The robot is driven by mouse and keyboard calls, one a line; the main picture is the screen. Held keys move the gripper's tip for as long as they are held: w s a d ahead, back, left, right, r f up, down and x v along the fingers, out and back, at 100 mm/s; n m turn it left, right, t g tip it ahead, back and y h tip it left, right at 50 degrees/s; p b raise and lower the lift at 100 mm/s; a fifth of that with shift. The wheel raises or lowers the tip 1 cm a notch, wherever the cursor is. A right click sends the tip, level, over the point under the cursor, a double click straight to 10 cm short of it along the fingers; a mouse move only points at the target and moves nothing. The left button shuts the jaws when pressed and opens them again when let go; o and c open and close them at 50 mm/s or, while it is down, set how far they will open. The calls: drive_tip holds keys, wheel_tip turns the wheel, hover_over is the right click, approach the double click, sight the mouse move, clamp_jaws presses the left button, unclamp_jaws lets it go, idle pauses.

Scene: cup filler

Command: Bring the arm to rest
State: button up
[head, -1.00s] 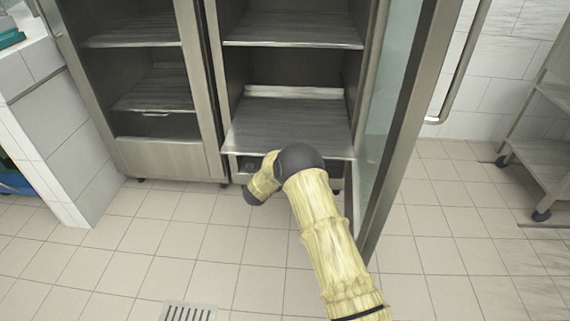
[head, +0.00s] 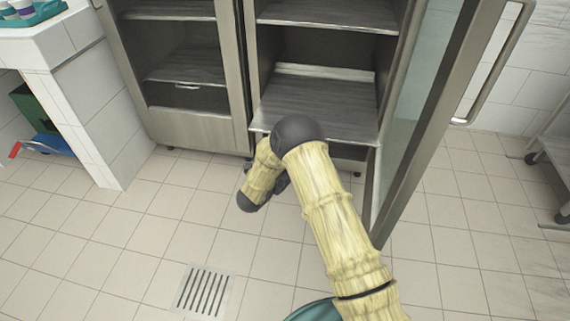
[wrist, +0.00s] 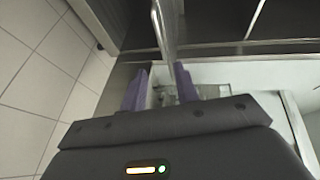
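My arm (head: 332,215) reaches forward, bent at a dark joint, in front of the open cabinet in the head view. Its far part folds down and to the left. My gripper's fingers are hidden there. In the wrist view my gripper (wrist: 160,68) shows two purple fingers standing apart, so it is open. A shiny metal bar (wrist: 168,28) runs up from around the gap between the fingers. I cannot tell whether it touches them. I see nothing clearly held.
The steel cabinet (head: 314,127) has its right-hand glass door (head: 432,90) swung open, close to my arm. A tiled counter (head: 85,95) is at left, a wheeled rack (head: 545,160) at right. The floor around the drain (head: 204,291) is clear.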

drive_tip(key=shift+v, duration=1.25)
